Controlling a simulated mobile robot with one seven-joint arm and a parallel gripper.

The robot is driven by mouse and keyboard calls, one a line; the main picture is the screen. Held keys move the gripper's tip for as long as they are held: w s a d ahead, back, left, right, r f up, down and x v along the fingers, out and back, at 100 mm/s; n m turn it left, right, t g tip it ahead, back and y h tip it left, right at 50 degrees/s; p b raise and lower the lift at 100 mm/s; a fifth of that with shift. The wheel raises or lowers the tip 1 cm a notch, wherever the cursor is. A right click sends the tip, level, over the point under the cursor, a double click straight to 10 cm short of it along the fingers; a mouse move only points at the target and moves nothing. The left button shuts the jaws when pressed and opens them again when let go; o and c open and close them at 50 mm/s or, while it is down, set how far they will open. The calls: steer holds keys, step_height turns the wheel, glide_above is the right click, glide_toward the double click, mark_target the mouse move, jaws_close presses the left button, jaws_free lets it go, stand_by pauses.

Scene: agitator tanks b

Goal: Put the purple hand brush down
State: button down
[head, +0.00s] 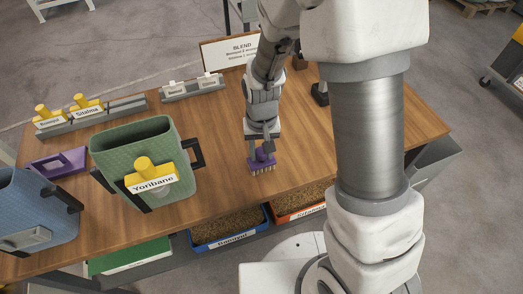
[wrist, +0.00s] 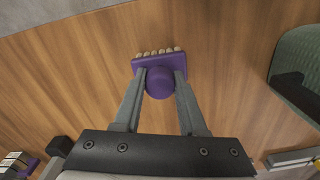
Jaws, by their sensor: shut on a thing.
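The purple hand brush (head: 262,162) is at my gripper (head: 262,143), over the wooden table right of the green tank. In the wrist view, my gripper (wrist: 160,82) is shut on the brush's round purple knob, one finger on each side. The brush (wrist: 160,63) shows a flat purple block with pale bristle tufts along its far edge. In the head view the bristles point down toward the wood. I cannot tell whether they touch the table.
A green tank (head: 130,150) labelled Yoribane stands to the left, beside a blue tank (head: 35,215). Blue (head: 230,239) and orange (head: 300,212) bins of grains sit at the front edge. Bare table (head: 215,125) surrounds the brush.

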steer(key=shift+f, duration=0.25)
steer(key=shift+c, duration=2.3)
jaws_free()
steer(key=shift+r, duration=0.1)
steer(key=shift+r, duration=0.1)
step_height(320, 180, up, 12)
steer(key=p, duration=0.1)
steer(key=s+d+r+t, duration=0.2)
steer(key=s+d+r, duration=0.3)
steer(key=r, duration=0.3)
steer(key=s+d+r+t, duration=0.3)
steer(key=s+d+r, duration=0.2)
steer(key=s+r, duration=0.2)
steer(key=shift+s+d+r+t, duration=0.2)
steer(key=shift+d+r+t, duration=0.1)
steer(key=shift+r, duration=0.15)
